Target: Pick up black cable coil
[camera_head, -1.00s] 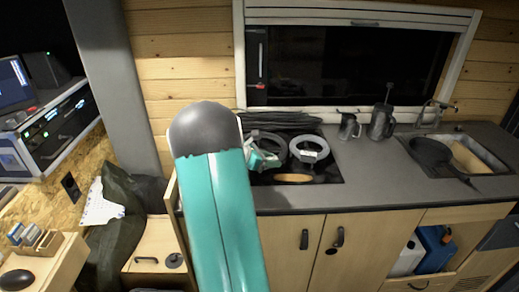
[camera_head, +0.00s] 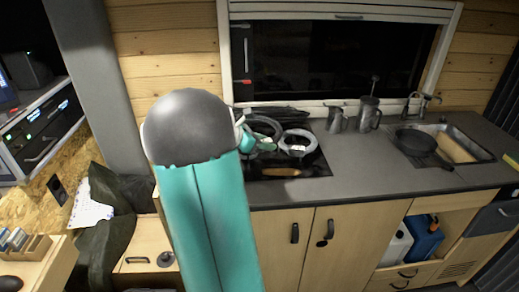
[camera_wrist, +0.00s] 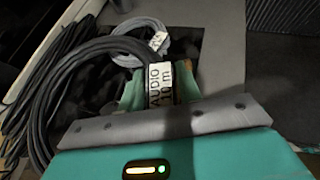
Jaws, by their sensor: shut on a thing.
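The black cable coil (camera_wrist: 52,85) is a thick loop with a white "AUDIO 10 m" label, left of centre in the wrist view. In the head view, it (camera_head: 264,121) shows at the back left of the counter, partly behind my arm. My teal and grey gripper (camera_wrist: 152,95) is shut on the coil at its labelled side. The fingertips are partly hidden by the label and the gripper's body. I cannot tell whether the coil is clear of the surface.
A grey cable coil (camera_head: 298,143) lies right beside the black one. Loose black cables (camera_wrist: 45,65) lie at left in the wrist view. A jug (camera_head: 368,115), a smaller pot (camera_head: 336,121) and a pan (camera_head: 415,140) by the sink stand farther right. The middle countertop (camera_head: 365,165) is clear.

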